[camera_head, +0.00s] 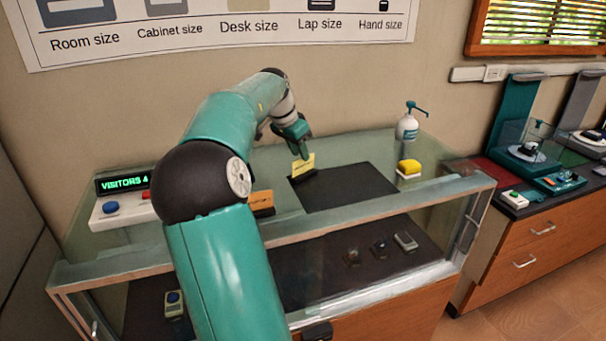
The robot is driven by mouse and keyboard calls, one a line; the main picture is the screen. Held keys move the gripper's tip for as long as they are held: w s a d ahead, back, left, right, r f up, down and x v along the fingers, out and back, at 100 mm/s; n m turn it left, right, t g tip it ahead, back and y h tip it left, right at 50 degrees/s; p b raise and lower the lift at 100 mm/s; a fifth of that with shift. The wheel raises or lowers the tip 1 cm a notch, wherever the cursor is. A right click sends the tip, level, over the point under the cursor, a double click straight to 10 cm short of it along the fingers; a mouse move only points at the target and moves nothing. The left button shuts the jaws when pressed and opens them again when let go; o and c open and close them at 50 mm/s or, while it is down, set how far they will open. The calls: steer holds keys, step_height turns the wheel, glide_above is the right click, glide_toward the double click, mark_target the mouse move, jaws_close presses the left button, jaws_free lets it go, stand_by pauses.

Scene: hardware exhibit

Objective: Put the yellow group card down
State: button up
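The yellow group card (304,164) stands nearly upright, slightly tilted, at the back left corner of a dark mat (350,189) on the glass display case. Its lower edge is at a small dark holder or base; I cannot tell whether it rests in it. My gripper (304,152) points down from above, its fingertips at the card's top edge. The fingers overlap the card and are too small to show whether they are closed on it. An orange card (262,203) stands in a dark holder to the front left, partly behind my arm.
A green-lit visitor counter (123,184) and a white button box (112,212) are at the left. The mat's middle is clear.

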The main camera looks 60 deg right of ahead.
mark_target(303, 172)
steer(key=x, duration=0.5)
steer(key=shift+a, duration=0.1)
jaws_close()
